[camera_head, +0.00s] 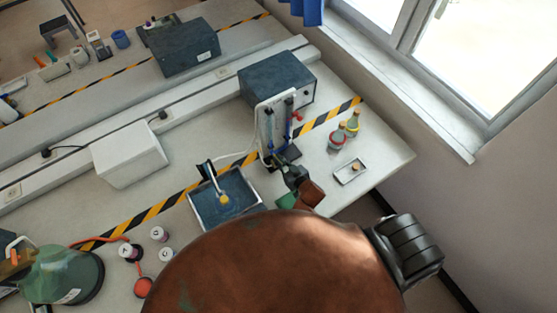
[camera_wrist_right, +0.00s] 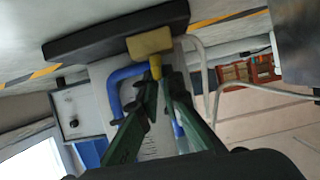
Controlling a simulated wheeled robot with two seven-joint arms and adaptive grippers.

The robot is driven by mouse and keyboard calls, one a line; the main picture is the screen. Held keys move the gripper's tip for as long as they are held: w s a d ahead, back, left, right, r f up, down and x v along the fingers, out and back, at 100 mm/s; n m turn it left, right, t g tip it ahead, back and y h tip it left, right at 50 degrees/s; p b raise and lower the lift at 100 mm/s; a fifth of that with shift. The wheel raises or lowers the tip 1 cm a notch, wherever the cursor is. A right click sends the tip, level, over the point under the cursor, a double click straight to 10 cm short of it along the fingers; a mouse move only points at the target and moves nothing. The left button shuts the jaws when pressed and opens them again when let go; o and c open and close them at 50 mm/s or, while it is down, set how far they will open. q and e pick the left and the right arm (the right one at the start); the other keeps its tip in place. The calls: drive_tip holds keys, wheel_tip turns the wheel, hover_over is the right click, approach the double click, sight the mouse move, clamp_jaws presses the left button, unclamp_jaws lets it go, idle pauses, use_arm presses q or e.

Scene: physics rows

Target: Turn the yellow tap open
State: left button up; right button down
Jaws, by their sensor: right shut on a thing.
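The yellow tap (camera_wrist_right: 155,66) shows in the right wrist view, with a wide pale-yellow end (camera_wrist_right: 150,42) beside a dark base plate. The green-grey fingers of my right gripper (camera_wrist_right: 159,82) come together on its narrow yellow part. In the head view my right gripper (camera_head: 287,172) is at the lower front of an upright panel stand (camera_head: 267,128) and hides the yellow tap there. The stand also carries blue parts and a red part (camera_head: 298,116). A blue bent tube (camera_wrist_right: 115,90) runs close beside the fingers in the wrist view. My left gripper is not in view.
A dark basin (camera_head: 240,209) with a yellow-ended spout is left of the gripper. A small tray (camera_head: 351,171) and two bottles (camera_head: 337,139) (camera_head: 352,124) stand to the right. A dark box (camera_head: 277,80) is behind the stand. Bare bench lies towards the right edge.

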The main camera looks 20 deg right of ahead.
idle(0.5)
drive_tip(key=shift+d+n+y+p, duration=0.15)
drive_tip(key=shift+n+y+p, duration=0.25)
drive_tip(key=shift+n+y, duration=0.15)
drive_tip(key=shift+d+n+g+y+p, duration=0.2)
drive_tip(key=shift+n+g+y+p, duration=0.2)
drive_tip(key=shift+n+y, duration=0.55)
drive_tip(key=shift+w+d+n+y, duration=0.1)
drive_tip(key=shift+n+y, duration=0.3)
drive_tip(key=shift+y, duration=0.1)
drive_tip(key=shift+w+d+f+n+g+y+b, duration=0.1)
drive_tip(key=shift+w+d+n+g+y+b, duration=0.05)
drive_tip(key=shift+n+g+y+b, duration=0.55)
drive_tip(key=n+g+y+b, duration=0.2)
drive_tip(key=n+b, duration=0.1)
drive_tip(key=b, duration=0.1)
drive_tip(key=n+g+y+b, duration=0.2)
drive_tip(key=n+g+b, duration=0.1)
drive_tip(key=b, duration=0.2)
drive_tip(key=w+n+g+y+b, duration=0.1)
drive_tip(key=n+g+y+b, duration=0.1)
drive_tip(key=g+b, duration=0.1)
drive_tip(key=shift+d+f+n+b, duration=0.2)
drive_tip(key=shift+n+b, duration=0.2)
drive_tip(key=shift+b, duration=0.45)
drive_tip(key=shift+a+r+n+g+b, duration=0.1)
drive_tip(key=shift+r+n+g+b, duration=0.15)
drive_tip(key=shift+n+g+b, duration=0.5)
